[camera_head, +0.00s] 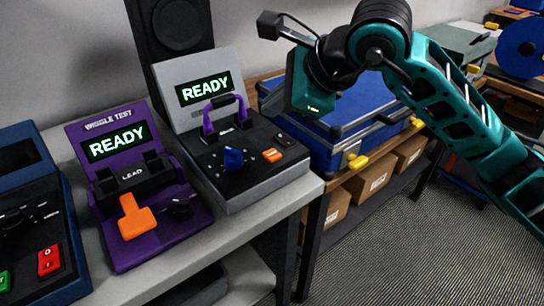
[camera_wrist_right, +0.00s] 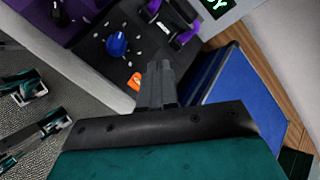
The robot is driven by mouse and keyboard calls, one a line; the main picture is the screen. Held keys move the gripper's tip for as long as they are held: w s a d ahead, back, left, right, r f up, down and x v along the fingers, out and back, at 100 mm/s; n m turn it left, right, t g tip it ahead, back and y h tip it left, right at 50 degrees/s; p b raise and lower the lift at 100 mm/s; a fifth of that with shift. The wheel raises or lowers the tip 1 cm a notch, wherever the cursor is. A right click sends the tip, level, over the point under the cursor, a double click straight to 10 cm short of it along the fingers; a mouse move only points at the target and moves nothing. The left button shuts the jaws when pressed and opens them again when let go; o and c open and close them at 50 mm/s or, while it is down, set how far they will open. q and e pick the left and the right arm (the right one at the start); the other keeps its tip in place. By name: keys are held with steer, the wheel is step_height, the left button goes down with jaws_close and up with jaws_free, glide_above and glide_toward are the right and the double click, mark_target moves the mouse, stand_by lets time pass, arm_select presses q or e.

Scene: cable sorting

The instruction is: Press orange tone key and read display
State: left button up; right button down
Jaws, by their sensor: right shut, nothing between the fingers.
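The orange tone key (camera_head: 272,155) sits on the black panel of a grey tester, right of a blue knob (camera_head: 233,158). The tester's display (camera_head: 204,89) reads "READY" in green. A black handle with purple posts (camera_head: 223,115) stands between knob and display. My right gripper (camera_head: 308,98) is above and to the right of the tester, apart from the key; its fingers are hard to make out there. In the right wrist view its grey fingers (camera_wrist_right: 158,78) are shut and empty, and the orange key (camera_wrist_right: 134,82) shows just left of them. My left gripper is not visible.
A purple wiggle tester (camera_head: 134,205), also reading "READY", stands left of the grey tester. A dark blue unit with red and green buttons (camera_head: 50,260) is farther left. A blue case (camera_head: 345,105) with yellow latches lies right, above cardboard boxes (camera_head: 362,185).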

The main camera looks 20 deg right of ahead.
steer(key=b, duration=0.4)
glide_above(275, 156)
step_height(275, 156, down, 6)
steer(key=shift+r, duration=0.25)
steer(key=shift+f, duration=0.45)
stand_by(0.5)
steer(key=shift+f+b, duration=0.1)
steer(key=shift+b, duration=0.2)
stand_by(0.3)
steer(key=shift+f+b, duration=0.3)
steer(key=shift+b, duration=0.15)
